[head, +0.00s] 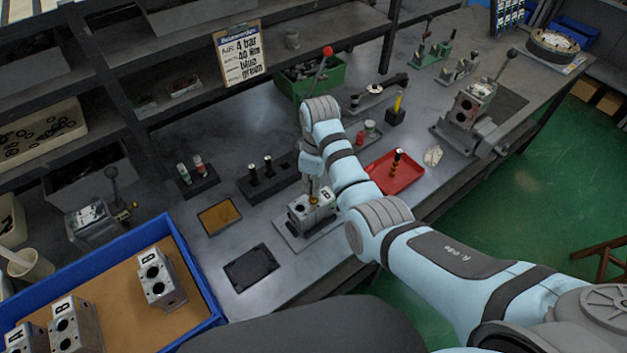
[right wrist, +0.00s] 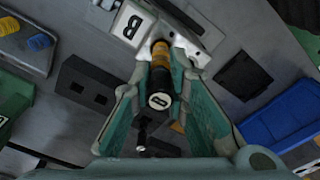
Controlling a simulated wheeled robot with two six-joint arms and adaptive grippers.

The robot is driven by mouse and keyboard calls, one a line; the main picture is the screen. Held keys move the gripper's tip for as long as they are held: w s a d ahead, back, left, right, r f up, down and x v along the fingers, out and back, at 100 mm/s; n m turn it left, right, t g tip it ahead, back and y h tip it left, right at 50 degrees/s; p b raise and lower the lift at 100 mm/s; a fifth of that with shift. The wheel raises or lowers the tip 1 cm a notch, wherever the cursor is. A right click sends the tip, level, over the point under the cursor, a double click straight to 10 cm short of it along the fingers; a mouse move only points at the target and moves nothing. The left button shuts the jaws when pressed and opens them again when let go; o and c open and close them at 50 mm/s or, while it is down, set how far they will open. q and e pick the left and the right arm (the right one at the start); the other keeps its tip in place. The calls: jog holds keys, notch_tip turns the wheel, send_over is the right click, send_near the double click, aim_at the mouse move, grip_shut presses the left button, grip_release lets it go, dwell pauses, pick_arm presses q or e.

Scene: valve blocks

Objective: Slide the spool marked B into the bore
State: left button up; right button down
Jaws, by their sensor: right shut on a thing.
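My right gripper (head: 314,183) is over the valve block marked B (head: 318,212), which sits on a grey plate on the bench. In the right wrist view my right gripper (right wrist: 162,62) is shut on the spool marked B (right wrist: 159,101), which has a black end with a white B label and a gold body. The spool points down at the block (right wrist: 133,27), its far end at or in the block's top face. How deep it sits is hidden by the fingers. My left gripper is not in view.
A dark rack with upright spools (head: 268,181) stands left of the block. A red tray (head: 383,183) with one spool lies to the right. A blue crate (head: 207,293) holds more blocks at lower left. A black pad (head: 250,268) and tan pad (head: 219,217) lie nearby.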

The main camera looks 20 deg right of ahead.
jog(key=shift+f+b, duration=1.25)
jog(key=shift+f, duration=1.1)
jog(key=c, duration=1.5)
grip_release()
jog(key=shift+o, duration=0.2)
jog(key=shift+r, duration=0.15)
jog(key=r, duration=0.7)
jog(key=shift+s+d+r, duration=0.15)
jog(key=shift+s+r, duration=0.05)
